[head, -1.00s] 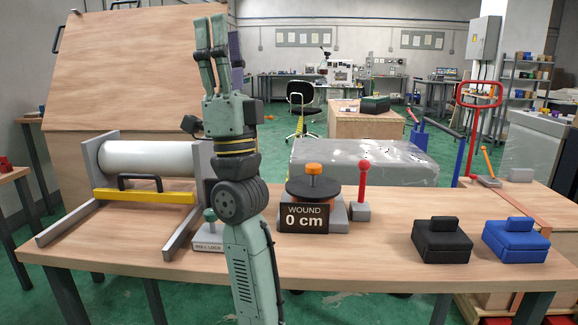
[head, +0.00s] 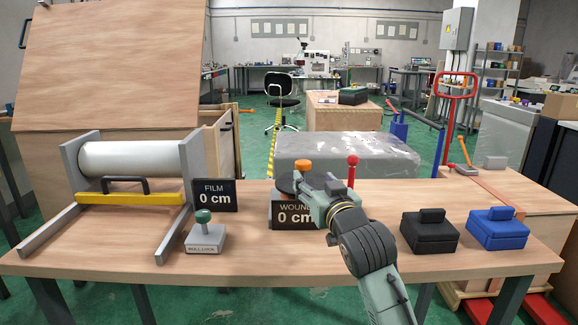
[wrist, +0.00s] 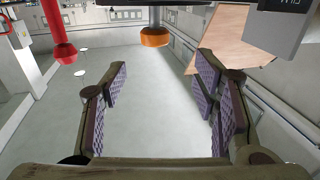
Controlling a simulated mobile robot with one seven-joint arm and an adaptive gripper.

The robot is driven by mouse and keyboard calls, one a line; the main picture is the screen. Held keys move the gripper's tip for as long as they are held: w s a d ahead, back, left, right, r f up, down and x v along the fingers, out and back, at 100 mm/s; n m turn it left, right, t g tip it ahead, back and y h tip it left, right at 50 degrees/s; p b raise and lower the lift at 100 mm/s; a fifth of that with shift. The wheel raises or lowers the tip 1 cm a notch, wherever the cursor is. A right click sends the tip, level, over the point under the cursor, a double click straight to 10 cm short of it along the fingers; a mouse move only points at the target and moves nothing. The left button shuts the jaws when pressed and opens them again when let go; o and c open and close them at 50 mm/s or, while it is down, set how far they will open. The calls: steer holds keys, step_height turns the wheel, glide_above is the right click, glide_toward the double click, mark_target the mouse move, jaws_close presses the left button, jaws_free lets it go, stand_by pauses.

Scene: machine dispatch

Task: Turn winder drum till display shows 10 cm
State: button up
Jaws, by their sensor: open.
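The winder drum (head: 286,183) is a dark disc on a grey base, with an orange knob (head: 302,165) standing on it. My gripper (head: 312,181) is in front of the drum and partly hides it and its base. The WOUND display (head: 293,218) reads 0 cm, its right edge covered by my gripper. In the wrist view my gripper (wrist: 162,66) is open and empty, with the fingers spread wide. The orange knob (wrist: 155,37) shows beyond the fingertips, between them and apart from them, in an upside-down picture.
A red-knobbed lever (head: 352,165) stands right of the drum. Left are the FILM display (head: 214,194) at 0 cm, the green-knobbed roll lock (head: 203,217) and the white roll (head: 135,159) in its frame. Black (head: 428,236) and blue (head: 496,232) blocks sit right.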

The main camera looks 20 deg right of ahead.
mark_target(305, 168)
steer(key=w+p, duration=0.1)
steer(key=w, duration=0.2)
steer(key=w+p, duration=0.1)
steer(key=w, duration=0.2)
steer(key=w+d+p, duration=0.1)
steer(key=w, duration=0.2)
steer(key=shift+w+f, duration=0.1)
steer(key=shift+f, duration=0.05)
steer(key=shift+w+d+f, duration=0.1)
steer(key=shift+w, duration=0.55)
steer(key=shift+c, duration=0.4)
jaws_close()
